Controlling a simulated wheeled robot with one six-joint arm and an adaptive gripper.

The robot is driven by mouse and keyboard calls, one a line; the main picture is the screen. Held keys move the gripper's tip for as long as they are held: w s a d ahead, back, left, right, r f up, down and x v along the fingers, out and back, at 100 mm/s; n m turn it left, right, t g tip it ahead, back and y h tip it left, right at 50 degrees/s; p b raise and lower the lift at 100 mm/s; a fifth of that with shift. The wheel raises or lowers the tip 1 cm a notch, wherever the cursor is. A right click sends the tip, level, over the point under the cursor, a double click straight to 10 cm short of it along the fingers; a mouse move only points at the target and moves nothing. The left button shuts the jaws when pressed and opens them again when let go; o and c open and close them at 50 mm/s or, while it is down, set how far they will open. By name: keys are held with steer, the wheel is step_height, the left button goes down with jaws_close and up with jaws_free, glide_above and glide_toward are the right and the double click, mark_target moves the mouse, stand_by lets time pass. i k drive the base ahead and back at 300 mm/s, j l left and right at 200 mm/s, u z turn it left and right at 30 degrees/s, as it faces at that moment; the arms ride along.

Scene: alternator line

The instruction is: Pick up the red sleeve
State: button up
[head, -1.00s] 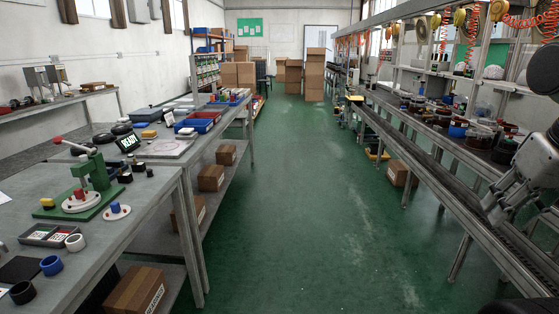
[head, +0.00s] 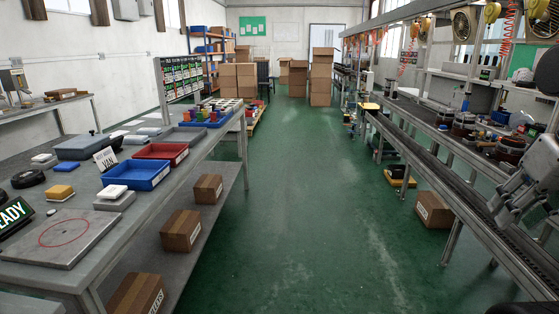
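I cannot single out a red sleeve with certainty. Small coloured parts, some of them reddish, stand in a blue tray (head: 213,123) at the far end of the left bench; they are too small to tell apart. My gripper (head: 500,207) is at the right edge of the view, over the right-hand line and far from that tray. It is partly cut off, and its fingers do not show clearly enough to tell if they are open. I see nothing held in it.
The left bench (head: 75,265) carries a red bin (head: 160,152), a blue bin (head: 148,174), a scale and a plate with a red circle. Boxes stand on its lower shelf. The green aisle floor (head: 300,200) is clear; a yellow-black item (head: 399,173) lies by the right line.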

mark_target(213, 118)
steer(key=i, duration=1.15)
steer(key=i+u, duration=0.1)
steer(key=i, duration=1.05)
steer(key=i+u, duration=0.2)
steer(key=i, duration=0.5)
steer(key=i+l+u, duration=0.2)
steer(key=i, duration=0.5)
steer(key=i+j+u, duration=0.15)
steer(key=i+u, duration=0.85)
steer(key=k, duration=0.05)
